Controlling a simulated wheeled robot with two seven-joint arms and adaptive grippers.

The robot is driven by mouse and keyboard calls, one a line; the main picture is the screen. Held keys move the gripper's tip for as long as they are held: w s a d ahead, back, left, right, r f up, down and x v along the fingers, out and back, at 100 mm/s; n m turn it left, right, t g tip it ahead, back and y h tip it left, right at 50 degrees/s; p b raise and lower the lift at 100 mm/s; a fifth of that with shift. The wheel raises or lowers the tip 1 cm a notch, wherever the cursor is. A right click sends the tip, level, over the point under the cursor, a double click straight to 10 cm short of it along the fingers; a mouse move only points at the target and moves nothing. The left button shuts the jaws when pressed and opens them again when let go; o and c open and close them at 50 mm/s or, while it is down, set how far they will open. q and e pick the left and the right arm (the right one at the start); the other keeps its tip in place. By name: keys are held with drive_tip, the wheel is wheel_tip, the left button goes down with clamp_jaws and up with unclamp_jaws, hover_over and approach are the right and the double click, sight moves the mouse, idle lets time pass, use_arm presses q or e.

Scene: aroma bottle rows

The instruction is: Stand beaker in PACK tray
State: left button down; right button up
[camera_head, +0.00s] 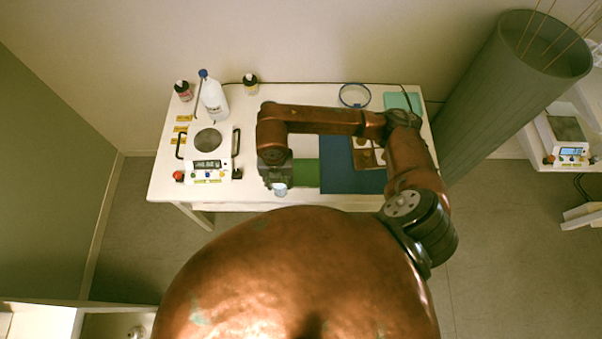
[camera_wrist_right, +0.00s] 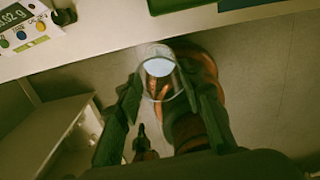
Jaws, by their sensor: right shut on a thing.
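A clear beaker (camera_head: 281,190) with a pale inside is held in my right gripper (camera_head: 279,184), just past the table's front edge. In the right wrist view the beaker (camera_wrist_right: 160,84) sits between the two fingers of my right gripper (camera_wrist_right: 160,95), which are shut on its sides. I look down into its round mouth. No PACK label is readable. A green flat area (camera_head: 306,173) and a larger blue one (camera_head: 340,178) lie on the table right of the gripper; I cannot tell which is the PACK tray. My left gripper is not in view.
A scale (camera_head: 207,170) stands on the left of the white table (camera_head: 165,187). A blue ring (camera_head: 354,96) lies at the back. My right arm crosses over the table.

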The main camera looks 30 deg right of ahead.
drive_tip(key=w+d+f, duration=0.2)
drive_tip(key=d+f, duration=0.2)
drive_tip(key=w+d+f+p, duration=0.1)
drive_tip(key=w+d+f, duration=0.1)
drive_tip(key=d+f, duration=0.2)
drive_tip(key=w+d+f+p, duration=0.1)
drive_tip(key=w+d+f, duration=0.1)
drive_tip(key=d+f, duration=0.2)
drive_tip(key=shift+w+d+f, duration=0.1)
drive_tip(key=shift+w+f, duration=0.15)
drive_tip(key=shift+w, duration=0.1)
drive_tip(key=shift+f, duration=0.25)
drive_tip(key=shift+f, duration=0.2)
drive_tip(key=o, duration=1.1)
drive_tip(key=shift+o, duration=0.2)
drive_tip(key=shift+r, duration=0.15)
